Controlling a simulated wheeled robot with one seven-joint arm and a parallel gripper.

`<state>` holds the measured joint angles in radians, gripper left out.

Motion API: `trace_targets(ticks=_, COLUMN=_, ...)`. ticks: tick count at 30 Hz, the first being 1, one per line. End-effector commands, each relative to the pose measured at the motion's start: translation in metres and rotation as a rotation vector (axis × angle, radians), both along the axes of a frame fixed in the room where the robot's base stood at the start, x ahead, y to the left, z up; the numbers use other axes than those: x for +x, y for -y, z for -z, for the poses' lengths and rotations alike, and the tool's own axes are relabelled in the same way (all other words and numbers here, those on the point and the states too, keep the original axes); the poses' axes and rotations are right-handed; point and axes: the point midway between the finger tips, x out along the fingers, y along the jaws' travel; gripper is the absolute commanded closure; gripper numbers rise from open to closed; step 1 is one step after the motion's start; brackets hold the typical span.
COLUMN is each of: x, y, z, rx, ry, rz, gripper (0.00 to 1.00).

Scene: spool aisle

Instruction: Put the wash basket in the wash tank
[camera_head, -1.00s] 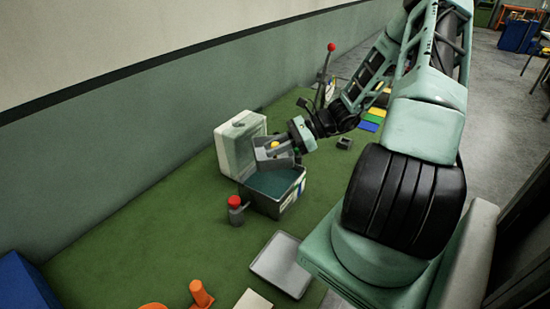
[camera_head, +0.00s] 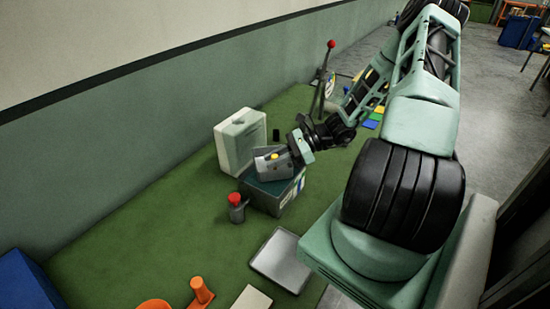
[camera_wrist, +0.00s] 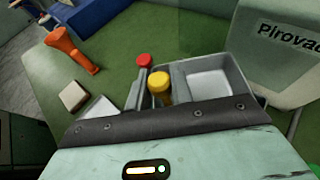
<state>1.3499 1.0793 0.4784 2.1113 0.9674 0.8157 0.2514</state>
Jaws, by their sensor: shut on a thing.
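The wash basket is a small grey metal tray (camera_head: 264,166) with a yellow knob, and it shows in the wrist view too (camera_wrist: 238,76). My gripper (camera_head: 285,157) is shut on it at the knob side; the fingertips are mostly hidden. The wash tank (camera_head: 272,203) is a grey box with a dark teal opening on the green surface. In the wrist view the basket looks empty.
A white upright case (camera_head: 236,143) stands just behind the tank; the wrist view shows lettering on it (camera_wrist: 285,45). A flat grey tray (camera_head: 280,262) and orange parts (camera_head: 201,293) lie nearer me.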

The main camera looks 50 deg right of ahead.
Motion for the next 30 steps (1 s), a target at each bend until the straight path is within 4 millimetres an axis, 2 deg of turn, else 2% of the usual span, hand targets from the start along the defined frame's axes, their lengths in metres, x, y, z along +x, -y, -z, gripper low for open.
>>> trace_targets(ticks=8, x=0.000, y=0.000, z=0.005, rx=0.000, ry=0.000, rz=0.000, gripper=1.00)
trace_targets(ticks=9, x=0.000, y=0.000, z=0.005, rx=0.000, ry=0.000, rz=0.000, gripper=0.66)
trace_targets(ticks=10, x=0.000, y=0.000, z=0.005, rx=0.000, ry=0.000, rz=0.000, gripper=0.58)
trace_targets(ticks=11, x=0.000, y=0.000, z=0.005, rx=0.000, ry=0.000, rz=0.000, gripper=0.56)
trace_targets(ticks=20, x=0.000, y=0.000, z=0.003, rx=0.000, ry=0.000, rz=0.000, gripper=0.56)
trace_targets(ticks=24, x=0.000, y=0.001, z=-0.012, rx=0.000, ry=0.000, rz=0.001, gripper=0.56)
trace_targets(ticks=26, x=-0.007, y=0.011, z=-0.009, rx=-0.005, ry=0.001, rz=0.004, gripper=0.56)
trace_targets(ticks=30, x=-0.024, y=0.034, z=-0.020, rx=-0.006, ry=0.001, rz=0.003, gripper=0.56)
